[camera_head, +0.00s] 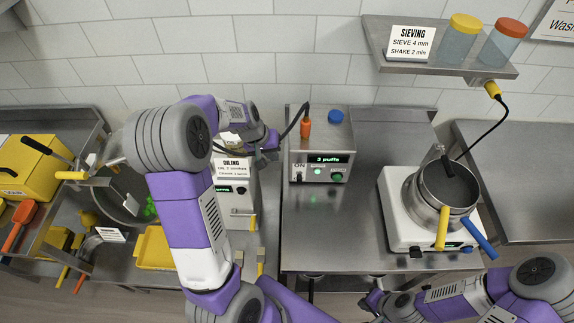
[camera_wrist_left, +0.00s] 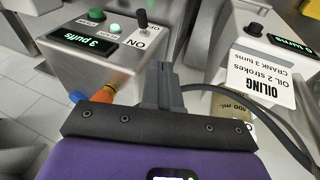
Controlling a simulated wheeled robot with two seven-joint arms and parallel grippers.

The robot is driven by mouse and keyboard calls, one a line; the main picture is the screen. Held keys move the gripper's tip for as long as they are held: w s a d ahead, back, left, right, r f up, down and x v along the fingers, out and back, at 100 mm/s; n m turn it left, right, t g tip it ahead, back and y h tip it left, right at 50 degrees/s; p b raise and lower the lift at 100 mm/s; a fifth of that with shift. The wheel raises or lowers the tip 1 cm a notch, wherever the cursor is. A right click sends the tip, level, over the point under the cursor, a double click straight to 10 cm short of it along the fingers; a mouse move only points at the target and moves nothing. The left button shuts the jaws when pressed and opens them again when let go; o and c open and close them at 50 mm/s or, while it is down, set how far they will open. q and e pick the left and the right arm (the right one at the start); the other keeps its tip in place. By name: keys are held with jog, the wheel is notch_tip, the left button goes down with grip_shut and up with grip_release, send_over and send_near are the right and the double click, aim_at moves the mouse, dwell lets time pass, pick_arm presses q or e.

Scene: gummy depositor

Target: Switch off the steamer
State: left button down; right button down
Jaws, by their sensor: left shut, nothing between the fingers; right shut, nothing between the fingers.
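The steamer (camera_head: 320,160) is a grey metal box against the back wall. An ON label (camera_head: 299,167) sits above a small black toggle switch (camera_head: 298,178) on the front's left side. In the left wrist view the toggle switch (camera_wrist_left: 143,20) appears upside down, beyond the fingertips. My left gripper (camera_head: 272,142) is shut and empty, left of the steamer; its fingers (camera_wrist_left: 161,75) point toward the switch and look apart from it. My right gripper (camera_head: 372,299) is shut and empty at the bottom edge.
An orange hose fitting (camera_head: 305,128) and blue cap (camera_head: 335,116) top the steamer; a black hose runs left. The oiling machine (camera_head: 238,190) stands left. A white hotplate (camera_head: 398,215) with a pot (camera_head: 425,215) stands right. The counter before the steamer is clear.

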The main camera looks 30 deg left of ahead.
pick_arm(q)
send_near(299, 178)
jog(key=w+a+f, duration=0.1)
jog(key=a+f, duration=0.3)
jog(key=f, duration=0.1)
jog(key=shift+w+d+f+p, duration=0.1)
jog(key=shift+w+d+f, duration=0.15)
jog(key=shift+d, duration=0.35)
jog(key=shift+w+d+f+p, duration=0.15)
jog(key=shift+w+d+f, duration=0.15)
jog(key=shift+d, duration=0.25)
jog(key=shift+w+d+f+p, duration=0.15)
jog(key=shift+d+f, duration=0.1)
jog(key=shift+d, duration=0.35)
pick_arm(e)
jog(key=shift+r, duration=0.35)
pick_arm(q)
jog(key=shift+d, duration=0.1)
pick_arm(e)
jog(key=shift+f, duration=0.15)
